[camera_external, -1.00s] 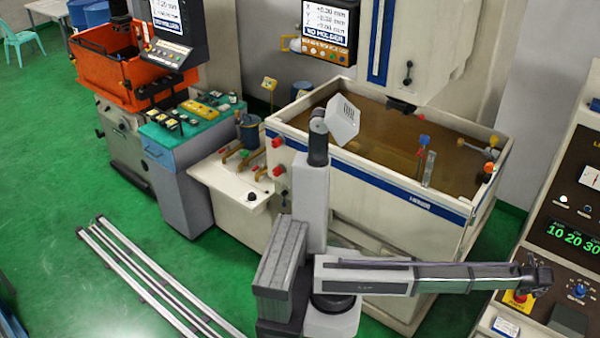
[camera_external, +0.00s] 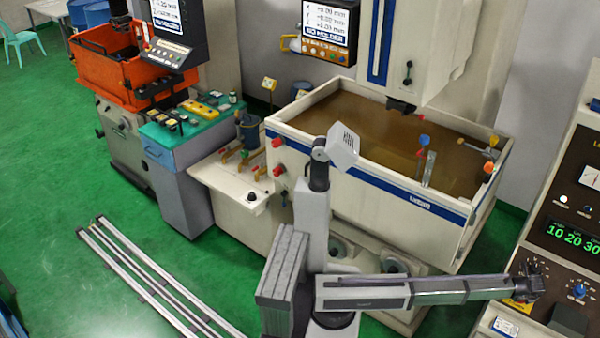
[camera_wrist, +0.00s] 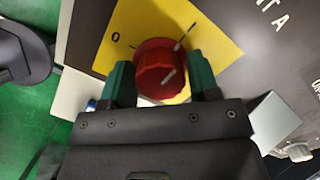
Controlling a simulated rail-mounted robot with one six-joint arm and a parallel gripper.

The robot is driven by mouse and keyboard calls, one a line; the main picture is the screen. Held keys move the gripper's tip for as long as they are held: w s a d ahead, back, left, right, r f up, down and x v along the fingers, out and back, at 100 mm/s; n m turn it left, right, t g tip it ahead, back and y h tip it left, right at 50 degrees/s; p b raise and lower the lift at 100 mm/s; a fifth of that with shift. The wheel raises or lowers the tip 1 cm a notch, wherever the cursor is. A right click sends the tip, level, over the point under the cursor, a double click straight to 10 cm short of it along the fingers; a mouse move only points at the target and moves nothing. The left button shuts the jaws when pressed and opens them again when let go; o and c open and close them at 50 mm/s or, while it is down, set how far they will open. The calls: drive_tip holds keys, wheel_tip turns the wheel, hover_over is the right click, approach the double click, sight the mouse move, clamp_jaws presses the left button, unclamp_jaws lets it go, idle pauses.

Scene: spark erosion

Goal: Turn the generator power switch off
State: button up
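The power switch is a red rotary knob (camera_wrist: 160,68) on a yellow plate (camera_wrist: 215,38) in the wrist view. The plate carries a "0" mark at its left and a line mark at its upper right. The knob's pale pointer line slants toward the upper right, toward the line mark. My gripper (camera_wrist: 161,80) has one dark green finger on each side of the knob, with almost no gap visible. I cannot tell whether the fingers touch it. In the external view my gripper (camera_external: 524,288) is at the yellow plate (camera_external: 517,307), and the knob is hidden behind it.
The generator panel (camera_external: 556,215) at the right has a green number display (camera_external: 573,239) and a blue knob (camera_external: 579,291) near my gripper. A beige machine tank (camera_external: 380,192) stands behind my arm. Green floor (camera_external: 60,180) is open at the left.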

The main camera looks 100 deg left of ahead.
drive_tip(key=c, duration=0.6)
drive_tip(key=shift+n, duration=0.3)
drive_tip(key=n, duration=0.4)
drive_tip(key=shift+s+g, duration=0.1)
drive_tip(key=shift+g, duration=0.2)
drive_tip(key=n, duration=0.4)
drive_tip(key=shift+d+n+h, duration=0.1)
drive_tip(key=shift+n+h, duration=0.2)
drive_tip(key=shift+h, duration=0.1)
drive_tip(key=n, duration=0.4)
drive_tip(key=shift+s+n+g+h+p, duration=0.1)
drive_tip(key=shift+n+g+h+p, duration=0.2)
drive_tip(key=shift+p, duration=0.1)
drive_tip(key=shift+f+n+h, duration=0.1)
drive_tip(key=shift+n+h, duration=0.2)
drive_tip(key=shift+n, duration=1.8)
